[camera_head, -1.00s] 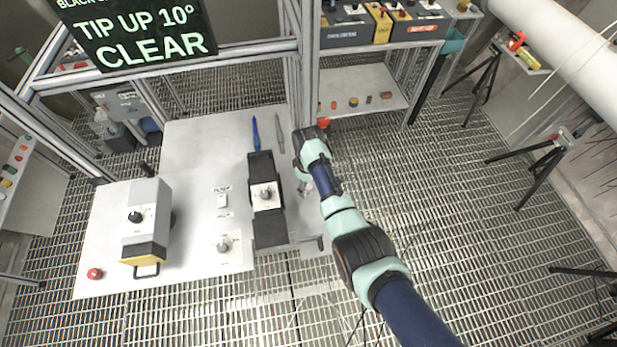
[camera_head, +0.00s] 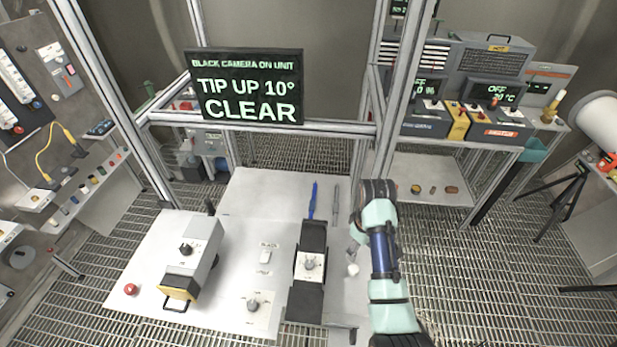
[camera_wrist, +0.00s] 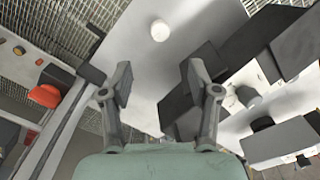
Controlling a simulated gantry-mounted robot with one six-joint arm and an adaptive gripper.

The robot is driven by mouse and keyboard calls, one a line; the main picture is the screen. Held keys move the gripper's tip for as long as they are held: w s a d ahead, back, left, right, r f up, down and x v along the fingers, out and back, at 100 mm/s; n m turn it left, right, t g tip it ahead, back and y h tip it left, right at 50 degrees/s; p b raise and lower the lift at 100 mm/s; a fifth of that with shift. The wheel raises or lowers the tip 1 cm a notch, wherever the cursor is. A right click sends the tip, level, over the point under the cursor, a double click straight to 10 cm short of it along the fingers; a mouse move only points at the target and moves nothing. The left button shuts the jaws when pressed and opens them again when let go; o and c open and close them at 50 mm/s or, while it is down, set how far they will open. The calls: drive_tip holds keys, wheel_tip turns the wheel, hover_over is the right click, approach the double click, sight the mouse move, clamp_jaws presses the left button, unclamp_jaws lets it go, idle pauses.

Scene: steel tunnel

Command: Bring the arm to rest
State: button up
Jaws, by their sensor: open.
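My arm reaches up from the lower right of the head view over the right edge of the white table (camera_head: 235,297). My gripper (camera_wrist: 160,85) is in the wrist view with its two fingers spread apart and nothing between them. In the head view the fingers are mostly hidden behind my wrist. A white round knob (camera_wrist: 159,30) shows beyond the fingertips in the wrist view, apart from them. A black unit with a light dial panel (camera_head: 309,265) stands on the table, left of my arm.
A grey box with a yellow base (camera_head: 190,262) and a red button (camera_head: 131,289) are at the table's left. A blue tool (camera_head: 313,200) lies behind the black unit. A sign (camera_head: 248,87) hangs on the metal frame. Shelves with instruments (camera_head: 470,120) stand at right.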

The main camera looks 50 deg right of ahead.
drive_tip(key=w+a+t, duration=0.1)
drive_tip(key=w+a, duration=0.1)
drive_tip(key=a, duration=0.1)
drive_tip(key=w+a+r+t+h, duration=0.1)
drive_tip(key=w+a, duration=0.2)
drive_tip(key=w+a+r+h, duration=0.1)
drive_tip(key=w+a, duration=0.2)
drive_tip(key=a, duration=0.1)
drive_tip(key=shift+w+n+t+p, duration=0.25)
drive_tip(key=shift+n+t+p, duration=0.05)
drive_tip(key=shift+t, duration=0.1)
drive_tip(key=w+a+r+t, duration=0.2)
drive_tip(key=a+r, duration=0.1)
drive_tip(key=a, duration=0.3)
drive_tip(key=w+a+r+t, duration=0.2)
drive_tip(key=a, duration=0.5)
drive_tip(key=s+a+r+t+y, duration=0.1)
drive_tip(key=s+a+r+t, duration=0.2)
drive_tip(key=a+r, duration=0.3)
drive_tip(key=s+a+r+n+t+y, duration=0.1)
drive_tip(key=s+a+r+t, duration=0.2)
drive_tip(key=a, duration=1)
wheel_tip(320, 180, up, 4)
drive_tip(key=shift+f+p, duration=0.2)
drive_tip(key=shift+p, duration=0.25)
